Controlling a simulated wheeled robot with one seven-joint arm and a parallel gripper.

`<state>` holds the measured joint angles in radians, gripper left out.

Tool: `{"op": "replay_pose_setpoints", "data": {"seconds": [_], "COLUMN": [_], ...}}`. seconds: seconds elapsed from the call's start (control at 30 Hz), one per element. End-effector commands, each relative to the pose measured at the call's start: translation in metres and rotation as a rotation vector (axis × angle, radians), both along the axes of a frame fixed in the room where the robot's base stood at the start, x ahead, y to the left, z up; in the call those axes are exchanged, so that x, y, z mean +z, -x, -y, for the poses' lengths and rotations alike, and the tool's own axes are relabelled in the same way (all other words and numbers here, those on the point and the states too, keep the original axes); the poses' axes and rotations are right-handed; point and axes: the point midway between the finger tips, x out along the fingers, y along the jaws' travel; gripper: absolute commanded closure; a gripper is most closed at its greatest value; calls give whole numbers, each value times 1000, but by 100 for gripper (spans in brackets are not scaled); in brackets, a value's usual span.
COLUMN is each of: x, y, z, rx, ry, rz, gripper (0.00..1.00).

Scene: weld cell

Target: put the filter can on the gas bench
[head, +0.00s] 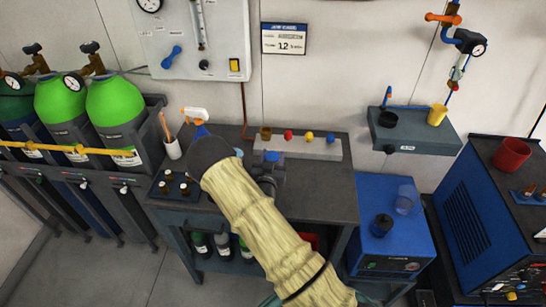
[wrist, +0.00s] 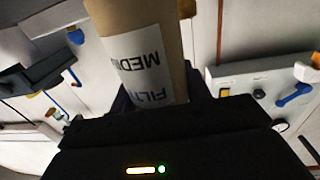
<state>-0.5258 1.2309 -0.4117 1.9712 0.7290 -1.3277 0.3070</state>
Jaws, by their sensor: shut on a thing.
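The filter can (wrist: 125,20) is a brown cylinder with a white printed label, partly cut off by the top edge of the wrist view. My gripper (wrist: 158,95) is shut on it, with dark fingers on both sides of its lower part in that picture. In the head view my sleeved arm reaches over a dark bench (head: 318,190), which I take as the gas bench, beside the green cylinders. My dark wrist hides the gripper fingers and the can there. I cannot tell the can's height above the bench.
On the bench are a white cup of sticks (head: 173,149), a spray bottle (head: 195,116), small dark bottles (head: 174,186) and a strip with coloured pieces (head: 325,148). Bare top shows at the bench's right. A blue machine (head: 390,235) and wall shelf (head: 425,135) stand right.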

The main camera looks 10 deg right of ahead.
Motion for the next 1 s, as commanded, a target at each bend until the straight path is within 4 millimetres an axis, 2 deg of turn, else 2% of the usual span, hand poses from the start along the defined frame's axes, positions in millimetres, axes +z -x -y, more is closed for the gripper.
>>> {"op": "replay_pose_setpoints", "data": {"seconds": [0.43,0.67,0.7,0.77,0.8,1.0], "x": [-10,-12,-12,-12,-13,-13], "y": [0,0,0,0,0,0], "z": [1,-6,-6,-6,-6,-2], "rx": [-1,9,10,10,9,3], "ry": [0,0,0,-1,-1,-1], "rz": [0,-1,-1,-2,-2,-3], "gripper": [80,80,47,35,31,31]}}
